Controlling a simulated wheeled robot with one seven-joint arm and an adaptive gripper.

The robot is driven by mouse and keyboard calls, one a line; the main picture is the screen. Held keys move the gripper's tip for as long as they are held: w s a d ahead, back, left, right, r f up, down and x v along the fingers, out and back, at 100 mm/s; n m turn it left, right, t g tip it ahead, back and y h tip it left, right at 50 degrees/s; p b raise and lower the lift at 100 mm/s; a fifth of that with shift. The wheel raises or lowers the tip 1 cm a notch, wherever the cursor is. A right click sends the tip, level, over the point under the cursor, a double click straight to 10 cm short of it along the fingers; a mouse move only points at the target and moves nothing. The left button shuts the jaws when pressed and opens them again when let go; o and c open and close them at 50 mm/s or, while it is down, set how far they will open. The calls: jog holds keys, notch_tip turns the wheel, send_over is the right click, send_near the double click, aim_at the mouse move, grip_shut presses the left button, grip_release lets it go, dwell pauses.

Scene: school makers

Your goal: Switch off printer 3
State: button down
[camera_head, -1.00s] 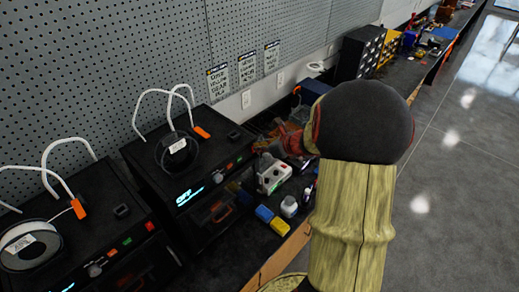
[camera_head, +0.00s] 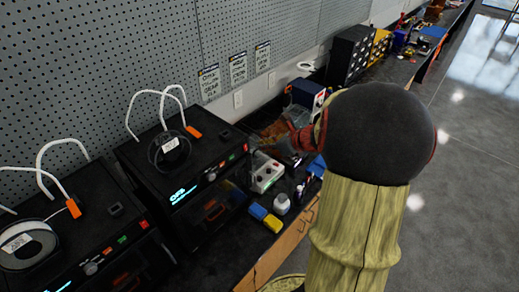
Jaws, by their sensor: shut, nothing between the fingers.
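Two black 3D printers stand on the bench at left. The right printer (camera_head: 150,178) has a lit cyan display (camera_head: 183,194), which seems to read "OFF", and a knob with small red and green buttons (camera_head: 238,152) on its front. The left printer (camera_head: 85,235) has orange and green buttons and a partly visible cyan display. I cannot read a number on either printer. My gripper (camera_head: 262,152) is small and partly hidden by my arm. It is shut and empty, just right of the right printer's front buttons; I cannot tell whether it touches the printer.
A white box with red knobs (camera_head: 266,176), yellow and blue blocks (camera_head: 265,217) and a white bottle (camera_head: 281,203) lie on the bench near the right printer. A blue-and-white device (camera_head: 306,93) stands behind my arm. The floor at right is clear.

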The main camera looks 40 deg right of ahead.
jog(key=v, duration=0.5)
jog(key=shift+w+a+r, duration=0.1)
jog(key=shift+w+r, duration=0.2)
jog(key=shift+r, duration=0.1)
